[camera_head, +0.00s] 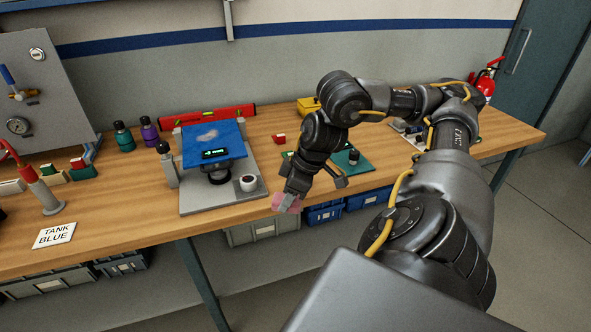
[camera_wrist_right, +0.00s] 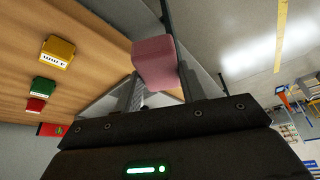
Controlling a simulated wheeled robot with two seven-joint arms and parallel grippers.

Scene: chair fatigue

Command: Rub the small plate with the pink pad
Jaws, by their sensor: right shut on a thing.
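My right gripper (camera_head: 287,196) is shut on the pink pad (camera_head: 284,203), just off the table's front edge. In the right wrist view the pink pad (camera_wrist_right: 155,60) sits between the two finger tips of the gripper (camera_wrist_right: 160,84). A blue square plate (camera_head: 205,138) with a pale smudge on its top, likely the small plate, stands on a grey-based stand (camera_head: 228,201), left of and behind the gripper. The pad is apart from it. A lit display shows at the plate's front. My left gripper is not in view.
A dark-topped white cup (camera_head: 248,182) and a black-capped post (camera_head: 166,163) flank the blue plate. A red level (camera_head: 207,117) lies behind it. A green board (camera_head: 350,164) is beside my right arm. Blue bins (camera_head: 323,213) sit below the table edge.

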